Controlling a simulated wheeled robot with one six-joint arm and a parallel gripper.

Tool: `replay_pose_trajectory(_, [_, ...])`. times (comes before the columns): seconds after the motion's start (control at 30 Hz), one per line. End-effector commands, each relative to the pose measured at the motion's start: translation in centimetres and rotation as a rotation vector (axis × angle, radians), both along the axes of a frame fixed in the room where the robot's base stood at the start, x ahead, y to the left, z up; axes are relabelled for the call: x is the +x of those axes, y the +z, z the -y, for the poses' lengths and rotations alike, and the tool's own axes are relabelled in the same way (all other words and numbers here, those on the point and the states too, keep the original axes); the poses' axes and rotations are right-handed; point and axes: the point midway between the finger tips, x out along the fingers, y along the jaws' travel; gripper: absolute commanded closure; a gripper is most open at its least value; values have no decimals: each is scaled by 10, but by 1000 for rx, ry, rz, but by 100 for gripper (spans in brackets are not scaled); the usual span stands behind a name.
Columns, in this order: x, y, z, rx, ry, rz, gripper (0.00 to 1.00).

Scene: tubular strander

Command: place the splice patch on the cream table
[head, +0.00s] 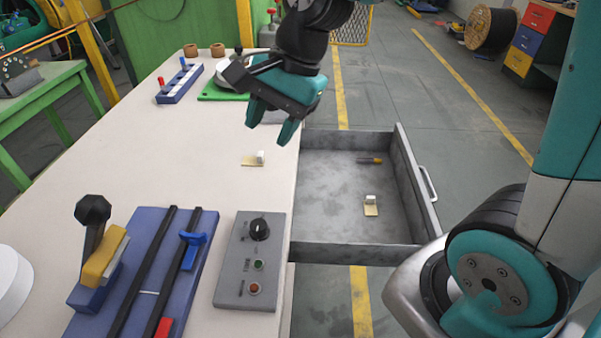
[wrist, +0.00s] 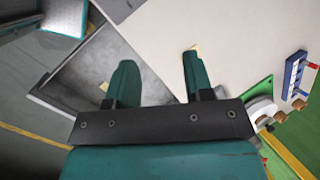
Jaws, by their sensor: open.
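A splice patch (head: 251,161), a small pale yellow piece with a white block on it, lies on the cream table (head: 190,145) near its right edge. A second, similar patch (head: 371,209) lies in the open grey drawer (head: 335,210). My gripper (head: 270,125) is open and empty above the table's right edge, a little beyond the patch on the table. In the wrist view, my gripper (wrist: 160,66) has its fingers apart, with the cream table (wrist: 235,45) below. A yellowish sliver (wrist: 192,48) shows at one fingertip, mostly hidden.
A screwdriver-like tool (head: 371,160) lies in the drawer. A grey control box (head: 250,265) and a blue fixture (head: 140,285) with a black lever occupy the table's near end. A green board (head: 215,94) with a white roll and a blue rack (head: 180,84) stand farther back.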

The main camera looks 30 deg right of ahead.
Motion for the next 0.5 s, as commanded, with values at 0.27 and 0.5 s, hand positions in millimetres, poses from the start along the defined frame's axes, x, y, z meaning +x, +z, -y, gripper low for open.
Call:
replay_pose_trajectory(0.27, [-104, 13, -30, -80, 1020, 309, 53])
replay_pose_trajectory(0.5, [-145, 11, -33, -94, 1453, 451, 53])
